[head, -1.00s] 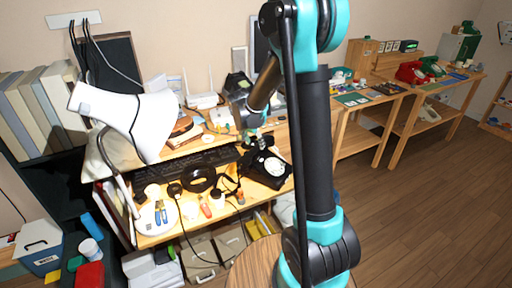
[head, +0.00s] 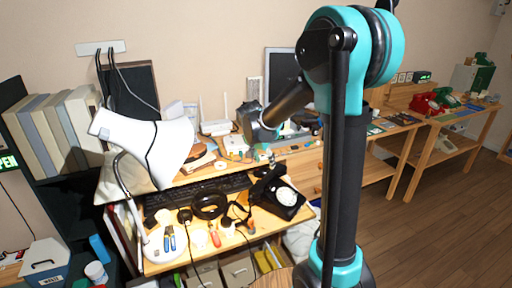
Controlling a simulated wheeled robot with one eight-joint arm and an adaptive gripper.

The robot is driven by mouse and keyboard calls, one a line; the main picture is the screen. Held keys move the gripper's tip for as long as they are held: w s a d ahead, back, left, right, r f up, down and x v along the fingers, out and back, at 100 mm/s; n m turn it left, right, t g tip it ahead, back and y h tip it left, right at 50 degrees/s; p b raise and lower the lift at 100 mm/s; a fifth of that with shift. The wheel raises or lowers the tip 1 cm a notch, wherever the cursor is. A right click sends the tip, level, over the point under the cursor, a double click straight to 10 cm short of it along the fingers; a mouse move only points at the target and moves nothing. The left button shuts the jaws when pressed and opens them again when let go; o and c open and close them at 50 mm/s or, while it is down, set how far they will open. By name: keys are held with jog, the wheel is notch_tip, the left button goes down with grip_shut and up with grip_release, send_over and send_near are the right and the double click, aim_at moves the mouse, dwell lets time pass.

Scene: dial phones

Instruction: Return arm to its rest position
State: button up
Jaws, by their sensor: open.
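My arm rises on the right of the head view, bends at a teal joint, and reaches back down to the left over the desk. My gripper (head: 268,154) is small in the picture at the arm's lower end, above and behind a black dial phone (head: 284,199). It appears open, with nothing visible in it and a gap between it and the phone. The black phone sits on the right part of the wooden desk, its pale dial facing up. The fingertips are partly lost against the clutter behind them.
A white lamp (head: 150,148) stands at the desk's left, with a keyboard (head: 195,193), black headphones (head: 209,205) and small tools nearby. A monitor (head: 281,76) stands behind. Red (head: 424,103) and green phones are on tables at the right. Open floor (head: 450,215) lies right.

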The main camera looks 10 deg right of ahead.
jog(key=s+d+f+n+y, duration=0.1)
jog(key=s+d+f+n, duration=0.1)
jog(key=s, duration=0.6)
jog(key=s+d+f+n+y, duration=0.1)
jog(key=s+d+f+n, duration=0.1)
jog(key=s, duration=0.7)
jog(key=s+d+f+n, duration=0.3)
jog(key=s+n, duration=0.1)
jog(key=s, duration=0.5)
jog(key=shift+t+y, duration=0.4)
jog(key=shift+s, duration=0.1)
